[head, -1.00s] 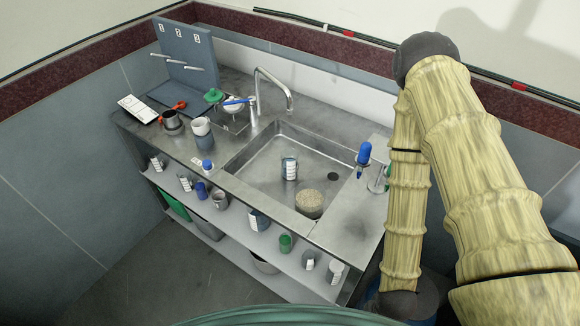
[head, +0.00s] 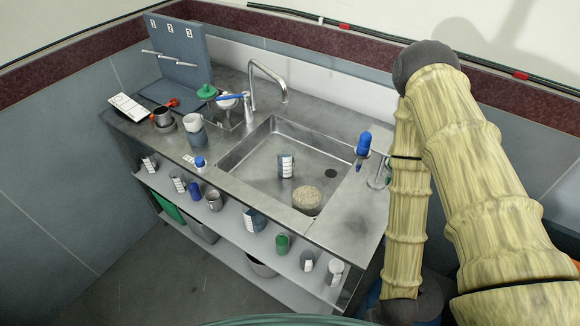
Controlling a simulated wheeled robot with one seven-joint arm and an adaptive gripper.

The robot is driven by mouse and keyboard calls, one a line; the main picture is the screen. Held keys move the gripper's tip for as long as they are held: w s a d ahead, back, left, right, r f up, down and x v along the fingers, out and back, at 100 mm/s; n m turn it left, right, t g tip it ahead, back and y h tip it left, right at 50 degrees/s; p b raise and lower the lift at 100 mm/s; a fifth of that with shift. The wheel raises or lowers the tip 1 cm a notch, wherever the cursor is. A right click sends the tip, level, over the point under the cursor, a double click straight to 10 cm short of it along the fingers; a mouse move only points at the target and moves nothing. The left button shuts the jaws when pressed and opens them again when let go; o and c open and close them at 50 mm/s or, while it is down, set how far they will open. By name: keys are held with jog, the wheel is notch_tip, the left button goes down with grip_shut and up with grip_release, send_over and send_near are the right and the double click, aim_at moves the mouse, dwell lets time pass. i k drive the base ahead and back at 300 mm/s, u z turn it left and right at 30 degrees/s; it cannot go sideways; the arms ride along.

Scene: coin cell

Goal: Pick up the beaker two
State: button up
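I cannot tell which vessel is beaker two; no number is readable on any of them. A beaker with white markings (head: 286,166) stands in the sink (head: 262,190). Several similar marked vessels stand on the shelf under the counter, among them one at the left end (head: 149,163), a larger one near the middle (head: 253,220) and one at the right end (head: 334,272). My arm fills the right side of the head view, and my gripper is not visible.
A round beige, grainy item (head: 307,200) lies in the sink. The tap (head: 266,72) arches behind it. A blue-topped dropper (head: 363,146) stands at the sink's right edge. A grey board (head: 180,50) stands at the back left. The counter's right front is clear.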

aim_at(285, 153)
jog(key=z, duration=1.3)
jog(key=k, duration=1.15)
jog(key=u, duration=1.45)
jog(key=i, duration=0.45)
jog(key=z, duration=0.1)
